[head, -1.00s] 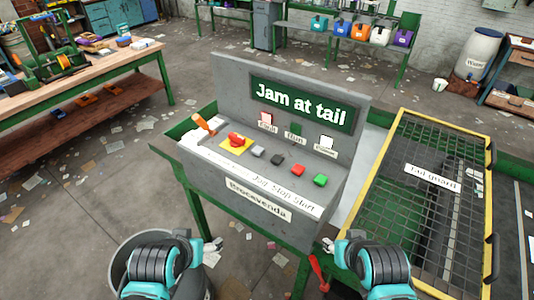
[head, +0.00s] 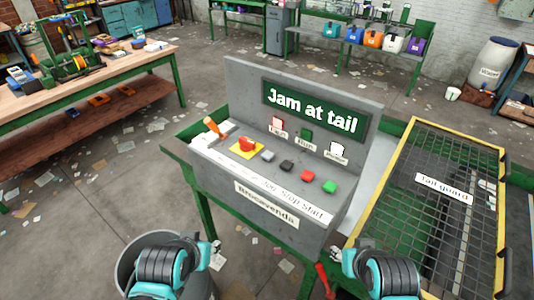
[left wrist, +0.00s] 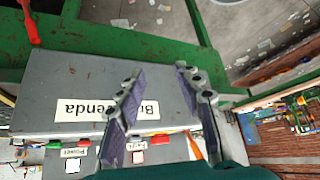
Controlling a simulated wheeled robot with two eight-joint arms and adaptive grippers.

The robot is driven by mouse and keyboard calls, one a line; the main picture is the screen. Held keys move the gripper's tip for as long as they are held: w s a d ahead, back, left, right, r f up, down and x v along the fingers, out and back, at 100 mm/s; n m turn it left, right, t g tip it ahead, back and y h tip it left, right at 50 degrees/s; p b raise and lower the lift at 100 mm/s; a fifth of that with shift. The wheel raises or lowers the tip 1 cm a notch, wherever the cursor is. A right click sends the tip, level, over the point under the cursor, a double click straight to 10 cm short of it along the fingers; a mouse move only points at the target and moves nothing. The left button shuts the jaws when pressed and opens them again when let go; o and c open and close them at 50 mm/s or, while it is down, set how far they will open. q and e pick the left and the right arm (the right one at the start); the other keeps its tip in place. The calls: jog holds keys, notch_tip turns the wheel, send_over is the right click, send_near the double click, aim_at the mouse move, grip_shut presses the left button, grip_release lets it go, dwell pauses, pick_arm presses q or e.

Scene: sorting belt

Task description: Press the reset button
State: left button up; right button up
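The grey console (head: 280,185) carries a row of buttons: a red mushroom button on a yellow plate (head: 234,153), then grey (head: 267,156), black (head: 287,166), red (head: 307,176) and green (head: 330,187) ones. The strip below reads Jog, Stop, Start towards the right; its left part is too blurred to read, so I cannot confirm which button is reset. My left gripper (head: 214,252) is in front of the console, apart from the buttons. In the left wrist view its fingers (left wrist: 160,73) are spread and empty. My right gripper (head: 338,254) is near the console's front right; its fingers are unclear.
A sign (head: 313,107) reads "Jam at tail" above several indicator lamps. An orange-handled tool (head: 212,128) stands at the console's left end. A yellow-framed tail guard (head: 400,172) lies right of it. A red handle (head: 325,281) hangs below, and a grey bin (head: 128,262) stands lower left.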

pick_arm(q)
grip_shut()
dwell(1.0)
